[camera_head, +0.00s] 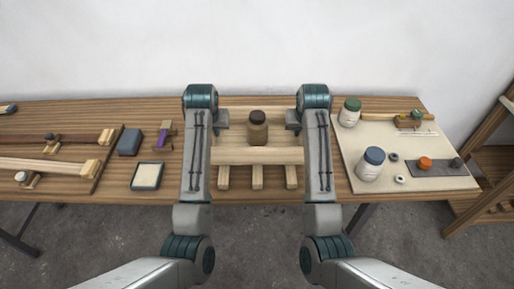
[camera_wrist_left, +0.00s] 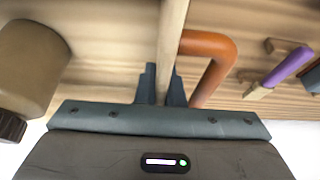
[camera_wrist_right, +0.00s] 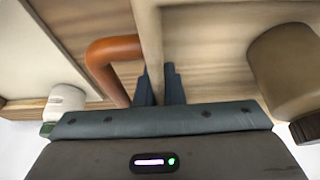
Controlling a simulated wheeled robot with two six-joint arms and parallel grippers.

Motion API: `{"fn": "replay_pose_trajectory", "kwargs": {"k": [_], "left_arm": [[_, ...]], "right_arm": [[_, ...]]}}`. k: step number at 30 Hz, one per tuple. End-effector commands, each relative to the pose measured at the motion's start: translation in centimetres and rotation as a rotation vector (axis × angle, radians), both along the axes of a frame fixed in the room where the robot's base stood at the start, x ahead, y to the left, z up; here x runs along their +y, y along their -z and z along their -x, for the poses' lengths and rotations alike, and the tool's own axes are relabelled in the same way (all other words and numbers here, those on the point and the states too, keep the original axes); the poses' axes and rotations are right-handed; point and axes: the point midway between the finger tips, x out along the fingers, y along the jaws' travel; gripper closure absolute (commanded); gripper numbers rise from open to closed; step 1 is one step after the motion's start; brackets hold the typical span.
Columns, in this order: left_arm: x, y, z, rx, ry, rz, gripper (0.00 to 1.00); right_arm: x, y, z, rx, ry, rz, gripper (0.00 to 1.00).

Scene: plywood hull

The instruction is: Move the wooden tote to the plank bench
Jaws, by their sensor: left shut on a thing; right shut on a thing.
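The wooden tote (camera_head: 232,155) is a pale box at the middle of the plank bench (camera_head: 290,195), with a brown dark-capped bottle (camera_head: 258,130) upright in it. The bottle also shows in the left wrist view (camera_wrist_left: 35,60) and the right wrist view (camera_wrist_right: 285,70). My left gripper (camera_head: 222,122) is shut on the tote's left wall (camera_wrist_left: 172,40). My right gripper (camera_head: 293,122) is shut on its right wall (camera_wrist_right: 150,45). An orange handle shows beside the wall in the left wrist view (camera_wrist_left: 215,60) and the right wrist view (camera_wrist_right: 105,55). I cannot tell whether the tote touches what is below.
Pale slats (camera_head: 257,178) stick out below the tote's front. Left are a blue block (camera_head: 129,142), a framed pad (camera_head: 147,176), a purple-handled tool (camera_head: 163,137) and a dark board (camera_head: 105,170). Right is a pale board (camera_head: 350,150) with jars (camera_head: 370,165). A wooden rack (camera_head: 480,205) stands far right.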

Motion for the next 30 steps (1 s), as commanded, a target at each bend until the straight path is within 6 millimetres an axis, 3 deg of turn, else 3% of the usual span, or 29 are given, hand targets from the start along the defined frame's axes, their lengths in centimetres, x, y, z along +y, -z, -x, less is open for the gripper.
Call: {"fn": "replay_pose_trajectory", "kwargs": {"k": [6, 10, 20, 30], "left_arm": [[0.0, 1.3, 0.0, -0.002, 0.0, 0.001, 1.0], [0.0, 1.1, 0.0, 0.0, 0.0, 0.0, 0.7], [0.0, 0.8, 0.1, -0.001, 0.0, 0.0, 0.7], [-0.1, -3.6, 1.9, -0.004, 0.001, 0.002, 0.7]], "right_arm": [[0.0, 1.3, 0.0, -0.002, 0.0, -0.001, 1.0], [0.0, 1.1, 0.0, 0.0, 0.0, 0.0, 0.7], [0.0, 1.1, 0.0, 0.0, 0.0, 0.0, 0.7], [0.0, 1.1, 0.0, 0.0, 0.0, 0.0, 0.7]]}}
